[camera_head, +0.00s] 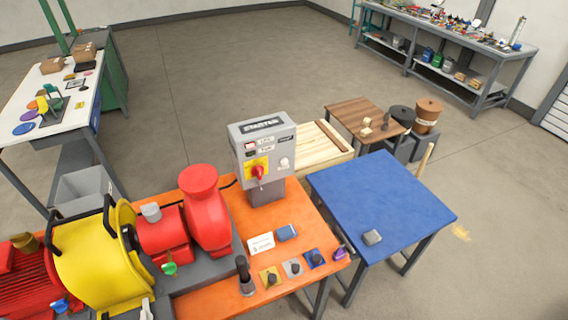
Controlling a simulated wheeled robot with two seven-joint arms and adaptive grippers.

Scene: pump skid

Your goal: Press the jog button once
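A grey starter box (247,143) stands upright at the back of the orange table. Its front face carries a dark sign at the top, small indicator windows with labels at the upper left, and a red rotary handle (258,172) on a yellow plate. A small pale round button (284,163) sits at the right of the face, with a dark label above it too small to read. It is the only push-button-like part I see on the box, but I cannot confirm that it is the jog button. Neither of my grippers shows in the head view.

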